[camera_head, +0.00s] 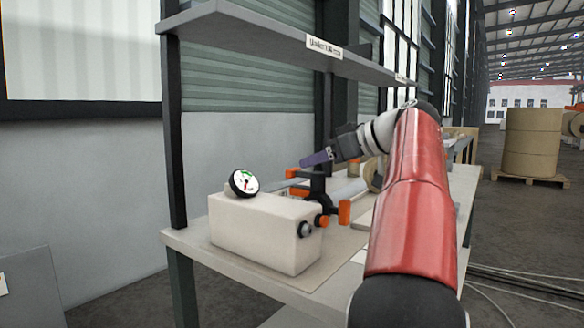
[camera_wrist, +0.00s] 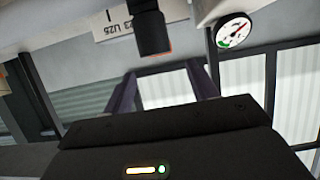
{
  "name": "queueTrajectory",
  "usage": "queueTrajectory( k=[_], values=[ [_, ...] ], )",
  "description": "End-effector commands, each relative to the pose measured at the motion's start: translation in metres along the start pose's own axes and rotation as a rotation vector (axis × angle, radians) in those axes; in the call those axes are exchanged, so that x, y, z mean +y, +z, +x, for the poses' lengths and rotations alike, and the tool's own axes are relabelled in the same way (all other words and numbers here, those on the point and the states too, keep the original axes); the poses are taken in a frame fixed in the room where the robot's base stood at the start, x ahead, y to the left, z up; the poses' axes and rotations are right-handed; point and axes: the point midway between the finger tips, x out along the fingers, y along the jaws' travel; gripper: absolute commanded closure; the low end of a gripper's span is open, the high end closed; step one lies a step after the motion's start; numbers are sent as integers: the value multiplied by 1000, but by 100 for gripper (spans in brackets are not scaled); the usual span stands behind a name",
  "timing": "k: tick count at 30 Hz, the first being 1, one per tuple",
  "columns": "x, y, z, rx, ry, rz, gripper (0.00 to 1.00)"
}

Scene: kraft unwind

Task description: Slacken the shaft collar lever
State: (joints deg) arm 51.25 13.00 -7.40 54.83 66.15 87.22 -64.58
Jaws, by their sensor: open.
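My gripper (camera_head: 316,158) is above the bench, its purple fingers pointing left in the head view, just above a black stand (camera_head: 317,184) and orange handles. In the wrist view my gripper (camera_wrist: 160,82) shows two purple fingers standing apart with nothing between them. One orange handle (camera_head: 298,174) sits left of the stand and another orange handle (camera_head: 344,212) sits to its right. I cannot tell which is the collar lever, nor whether a finger touches one. In the wrist view a black cylinder (camera_wrist: 153,34) with a red-orange rim lies beyond the fingers.
A grey shelf (camera_head: 255,35) overhangs the bench.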

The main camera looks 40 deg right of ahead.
Motion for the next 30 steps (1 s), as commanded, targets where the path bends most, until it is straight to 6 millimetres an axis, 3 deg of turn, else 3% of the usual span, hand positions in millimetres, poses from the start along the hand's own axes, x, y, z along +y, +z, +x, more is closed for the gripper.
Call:
queueTrajectory(
  k=[10, 22, 30],
  values=[
    [-1, 0, 54, -1, -3, 1, 42],
    [0, 1, 65, -1, 0, 1, 42],
    [0, 0, 65, -1, 0, 1, 75]
  ],
)
